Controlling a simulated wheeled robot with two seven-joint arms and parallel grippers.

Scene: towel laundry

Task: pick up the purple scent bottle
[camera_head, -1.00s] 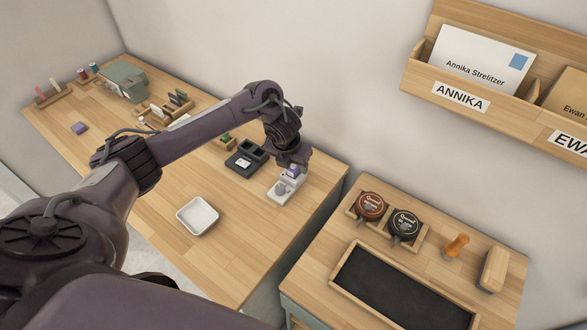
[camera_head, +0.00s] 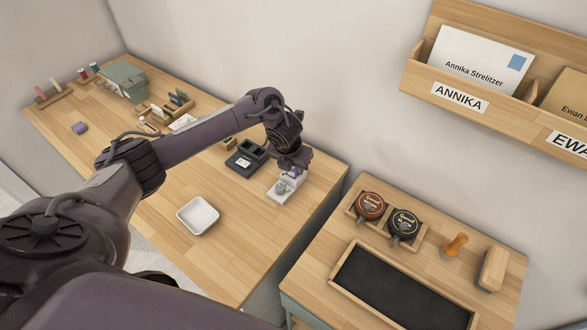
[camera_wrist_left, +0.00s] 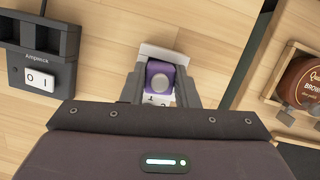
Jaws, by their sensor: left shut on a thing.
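The purple scent bottle (camera_wrist_left: 162,80), with a round grey cap, sits between the two fingers of my left gripper (camera_wrist_left: 161,92) in the left wrist view. The fingers are shut on its sides. In the head view my left gripper (camera_head: 292,169) is at the right end of the long table, over a pale grey holder (camera_head: 279,194). Only a bit of purple shows there, and the gripper hides most of the bottle. I cannot tell whether the bottle is clear of the holder. My right gripper is not in view.
A dark switch box (camera_head: 245,160) stands just left of the holder. A white tray (camera_head: 198,216) lies nearer on the table. A second table at right holds two round tins (camera_head: 370,206), an orange-handled stamp (camera_head: 456,244) and a black-bottomed tray (camera_head: 400,290).

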